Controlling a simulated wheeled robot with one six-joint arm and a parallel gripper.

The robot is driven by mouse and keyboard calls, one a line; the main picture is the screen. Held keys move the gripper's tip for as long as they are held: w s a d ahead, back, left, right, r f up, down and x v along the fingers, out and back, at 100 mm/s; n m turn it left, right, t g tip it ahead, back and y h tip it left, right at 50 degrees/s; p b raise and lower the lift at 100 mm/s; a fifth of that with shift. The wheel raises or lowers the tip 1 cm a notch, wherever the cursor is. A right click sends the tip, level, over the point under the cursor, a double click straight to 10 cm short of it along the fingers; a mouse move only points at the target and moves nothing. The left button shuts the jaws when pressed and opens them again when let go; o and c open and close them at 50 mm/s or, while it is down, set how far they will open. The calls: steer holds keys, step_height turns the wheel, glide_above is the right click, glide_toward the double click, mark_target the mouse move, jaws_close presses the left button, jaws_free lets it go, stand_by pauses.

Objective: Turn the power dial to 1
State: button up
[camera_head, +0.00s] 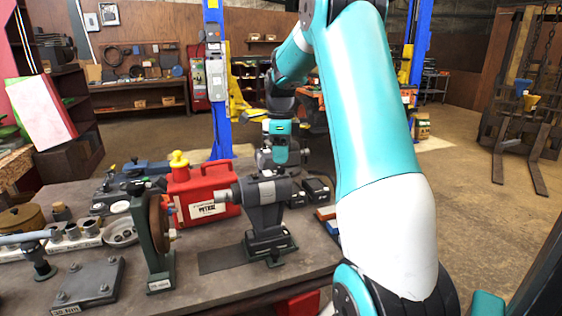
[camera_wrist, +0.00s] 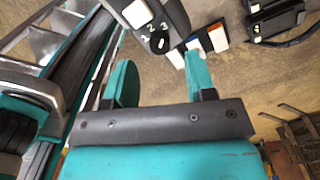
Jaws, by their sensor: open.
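Which number the knob points to is too small to tell. My gripper (camera_wrist: 162,80) is open, with one teal finger on each side and nothing between them. The dial lies beyond the fingertips in the picture, apart from them. In the head view my wrist (camera_head: 278,127) is behind the grey bench machine; the fingertips and dial cannot be made out there.
Black battery-like boxes (camera_wrist: 275,20) and a red, white and blue item (camera_wrist: 205,42) lie near the dial. On the bench (camera_head: 215,284) stand a red fuel can (camera_head: 200,190), a grey machine (camera_head: 265,195) and a green stand (camera_head: 150,235). A blue post (camera_head: 222,130) rises behind.

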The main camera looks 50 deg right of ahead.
mark_target(281, 168)
steer(key=shift+f, duration=1.9)
steer(key=c, duration=0.9)
steer(key=shift+p, duration=0.3)
steer(key=shift+c, duration=0.2)
steer(key=shift+n, duration=0.3)
steer(key=n, duration=0.4)
steer(key=shift+n+p, duration=0.3)
steer(key=shift+n, duration=2)
steer(key=shift+r, duration=0.1)
